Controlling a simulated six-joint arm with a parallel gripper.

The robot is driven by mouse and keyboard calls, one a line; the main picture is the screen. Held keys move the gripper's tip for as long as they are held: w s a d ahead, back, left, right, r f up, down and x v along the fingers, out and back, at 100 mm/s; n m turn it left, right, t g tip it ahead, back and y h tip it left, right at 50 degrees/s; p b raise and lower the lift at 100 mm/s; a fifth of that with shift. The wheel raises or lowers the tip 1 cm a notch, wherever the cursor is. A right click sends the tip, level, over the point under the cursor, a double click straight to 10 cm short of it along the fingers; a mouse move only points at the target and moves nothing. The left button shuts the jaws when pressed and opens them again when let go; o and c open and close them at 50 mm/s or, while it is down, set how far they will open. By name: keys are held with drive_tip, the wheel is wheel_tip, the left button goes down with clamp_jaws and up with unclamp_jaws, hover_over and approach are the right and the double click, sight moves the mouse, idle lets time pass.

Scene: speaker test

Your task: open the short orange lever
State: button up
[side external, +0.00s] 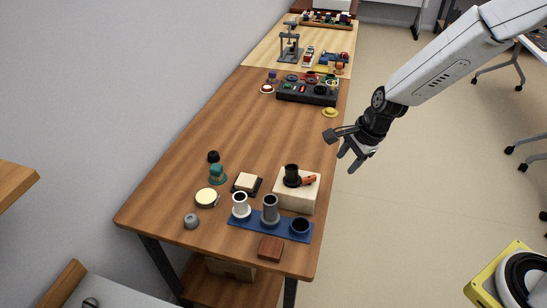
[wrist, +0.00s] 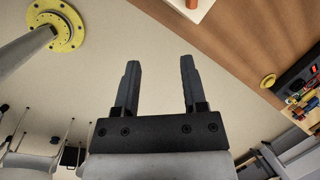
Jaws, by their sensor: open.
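The short orange lever (side external: 308,180) sits on top of a pale box (side external: 297,200) near the front right of the wooden table, beside a black round fitting (side external: 292,172). In the wrist view an orange piece, likely the lever (wrist: 193,4), shows at the top edge on a corner of the pale box (wrist: 179,10), mostly cut off. My gripper (side external: 341,149) is open and empty in the air, above and to the right of the box, near the table's right edge. In the wrist view its two fingers (wrist: 160,65) are apart with only floor between them.
A brown block (side external: 271,248) lies near the front edge. A black panel (side external: 307,94) stands farther back; the table's middle (side external: 255,130) is clear.

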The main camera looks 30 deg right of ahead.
drive_tip(key=s+d+r+n+h, duration=0.1)
drive_tip(key=s+d+r+n, duration=0.1)
drive_tip(key=s+n, duration=0.5)
drive_tip(key=s+d+r+n+h, duration=0.1)
drive_tip(key=s+d+r+n, duration=0.1)
drive_tip(key=s+n, duration=0.5)
drive_tip(key=shift+n, duration=2.2)
drive_tip(key=shift+s+d, duration=0.1)
